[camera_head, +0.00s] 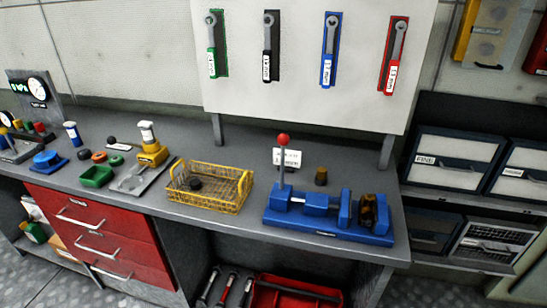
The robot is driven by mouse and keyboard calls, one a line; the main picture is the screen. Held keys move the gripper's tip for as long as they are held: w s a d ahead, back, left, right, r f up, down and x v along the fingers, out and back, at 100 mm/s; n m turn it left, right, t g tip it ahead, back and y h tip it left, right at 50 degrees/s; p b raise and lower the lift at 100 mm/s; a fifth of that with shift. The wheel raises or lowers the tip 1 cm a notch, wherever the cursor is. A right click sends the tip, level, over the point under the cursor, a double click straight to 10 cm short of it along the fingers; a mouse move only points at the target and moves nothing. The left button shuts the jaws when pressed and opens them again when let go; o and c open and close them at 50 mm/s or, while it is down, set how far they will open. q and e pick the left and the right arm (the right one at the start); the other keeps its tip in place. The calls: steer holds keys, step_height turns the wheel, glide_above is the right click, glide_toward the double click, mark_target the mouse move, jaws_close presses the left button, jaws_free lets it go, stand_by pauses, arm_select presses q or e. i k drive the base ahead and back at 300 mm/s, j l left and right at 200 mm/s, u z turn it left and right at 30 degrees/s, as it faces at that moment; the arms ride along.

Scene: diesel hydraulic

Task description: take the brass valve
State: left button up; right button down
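A small dark brass-coloured cylinder (321,176) stands upright on the grey workbench, behind the blue vise-like fixture (325,232). A larger brown, brass-toned part (368,211) sits at the right end of that blue fixture. I cannot tell for sure which of the two is the brass valve. The fixture has a lever with a red ball knob (283,140). Neither of my grippers shows in the head view.
A yellow wire basket (240,197) holding a dark object stands left of the fixture. A green tray (97,176) and small parts lie further left. Wrenches hang on a white board (270,100) behind. Red drawers (100,235) are below; bins (455,160) stand right.

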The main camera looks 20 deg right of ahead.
mark_target(367, 214)
steer(key=z, duration=1.3)
